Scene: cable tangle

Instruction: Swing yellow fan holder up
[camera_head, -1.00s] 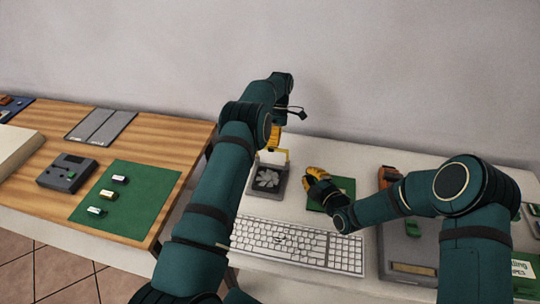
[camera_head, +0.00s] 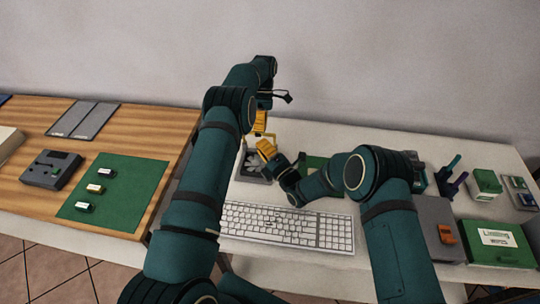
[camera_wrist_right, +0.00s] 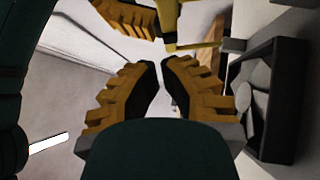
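The fan (camera_wrist_right: 257,100) sits in a dark square frame at the right of the right wrist view. In the head view its grey base (camera_head: 243,172) is partly covered by my arms. The yellow fan holder (camera_wrist_right: 196,42) shows as bars near the top of the wrist view, beside the fan. My right gripper (camera_head: 265,149) is close to the fan; in the wrist view its fingertips (camera_wrist_right: 160,66) are nearly together, with nothing seen between them. My left gripper (camera_head: 260,122) hangs just above and behind it; its finger opening is hidden.
A white keyboard (camera_head: 285,225) lies in front of the fan. A green board (camera_head: 311,163) is partly hidden behind my right forearm. Green boxes (camera_head: 496,240) and a grey device (camera_head: 426,215) stand at the right. The wooden table (camera_head: 125,140) is at the left.

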